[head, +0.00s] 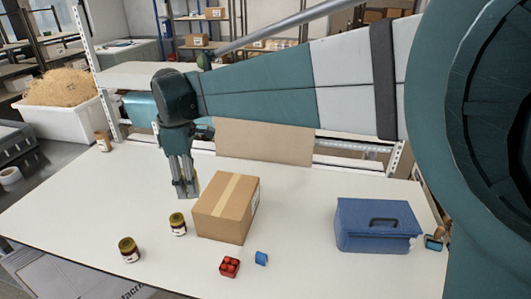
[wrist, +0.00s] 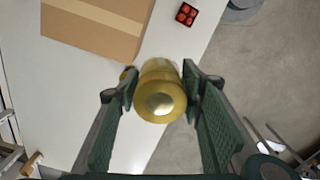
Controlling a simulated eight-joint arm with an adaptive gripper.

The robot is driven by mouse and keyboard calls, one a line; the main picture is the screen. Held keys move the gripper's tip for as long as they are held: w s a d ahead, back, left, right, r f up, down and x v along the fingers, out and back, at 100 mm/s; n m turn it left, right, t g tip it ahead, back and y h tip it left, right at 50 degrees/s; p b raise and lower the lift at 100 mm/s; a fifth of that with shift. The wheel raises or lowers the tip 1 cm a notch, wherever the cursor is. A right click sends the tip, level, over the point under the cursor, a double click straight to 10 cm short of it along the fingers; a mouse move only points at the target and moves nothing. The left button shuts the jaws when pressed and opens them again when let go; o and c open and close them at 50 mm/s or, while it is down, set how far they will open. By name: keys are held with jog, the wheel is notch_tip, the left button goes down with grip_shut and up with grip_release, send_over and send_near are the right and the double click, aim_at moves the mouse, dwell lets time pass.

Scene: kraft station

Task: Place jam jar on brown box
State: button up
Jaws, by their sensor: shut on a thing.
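The brown box (head: 222,212) stands closed on the white table, with a pale tape strip along its top; it also shows at the upper left of the wrist view (wrist: 85,35). My gripper (head: 186,192) points down just left of the box's back part. In the wrist view my gripper (wrist: 160,82) is shut on a jar with a gold lid (wrist: 160,103). In the head view the fingers hide most of this jar, and its label cannot be read. Two gold-lidded jars stand left of the box, a nearer one (head: 129,250) and a farther one (head: 178,225).
A red item in a dark tray (head: 229,267) and a small blue item (head: 261,258) lie in front of the box. A blue toolbox (head: 375,225) stands at right. Another small jar-like container (head: 103,142) is at the far left edge. The table's left part is clear.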

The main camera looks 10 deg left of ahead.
jog(key=w+d+n, duration=0.1)
jog(key=w+d, duration=0.1)
jog(key=w, duration=0.8)
jog(key=w+d+n, duration=0.1)
jog(key=w+d, duration=0.1)
jog(key=w, duration=0.7)
send_over(228, 192)
jog(key=shift+f, duration=2.7)
jog(key=shift+f+p, duration=0.3)
jog(key=shift+f, duration=2.8)
jog(key=shift+f, duration=0.1)
jog(key=shift+f, duration=1.8)
jog(key=shift+f, duration=0.1)
